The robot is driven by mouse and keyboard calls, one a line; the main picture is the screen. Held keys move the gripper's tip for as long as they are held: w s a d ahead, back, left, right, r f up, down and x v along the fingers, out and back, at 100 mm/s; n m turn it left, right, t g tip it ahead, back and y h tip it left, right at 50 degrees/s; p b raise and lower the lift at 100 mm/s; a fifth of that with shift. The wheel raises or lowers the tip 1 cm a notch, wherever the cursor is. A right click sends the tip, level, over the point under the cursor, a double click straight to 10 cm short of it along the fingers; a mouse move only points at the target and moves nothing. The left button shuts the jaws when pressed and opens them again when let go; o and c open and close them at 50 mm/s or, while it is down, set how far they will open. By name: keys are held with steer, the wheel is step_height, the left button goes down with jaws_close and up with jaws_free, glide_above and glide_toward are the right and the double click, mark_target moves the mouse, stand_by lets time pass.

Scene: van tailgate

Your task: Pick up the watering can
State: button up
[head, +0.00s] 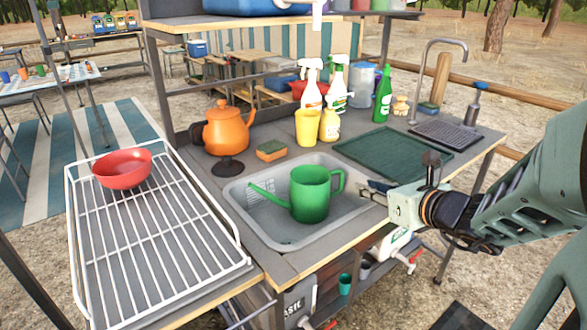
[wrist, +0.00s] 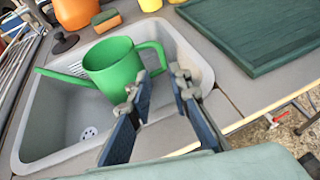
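The green watering can (head: 312,196) stands upright in the grey sink basin (head: 240,226). Its spout points left and its handle points right, toward my gripper. It also shows in the wrist view (wrist: 110,68), with the handle just beyond my fingertips. My gripper (head: 372,189) is at the sink's right edge. In the wrist view my gripper (wrist: 161,77) is open, with nothing between its two fingers. I cannot tell whether a fingertip touches the handle.
A dark green tray (head: 393,153) lies behind my gripper. An orange kettle (head: 227,131), a sponge (head: 271,150), a yellow cup (head: 308,127) and several bottles stand behind the sink. A white wire rack (head: 160,255) with a red bowl (head: 122,170) is at left.

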mark_target(343, 178)
steer(key=b+x, duration=0.3)
steer(key=x, duration=0.7)
steer(key=shift+w, duration=0.2)
steer(key=shift+r, duration=0.1)
steer(key=shift+c, duration=0.4)
jaws_close()
steer(key=shift+r, duration=0.1)
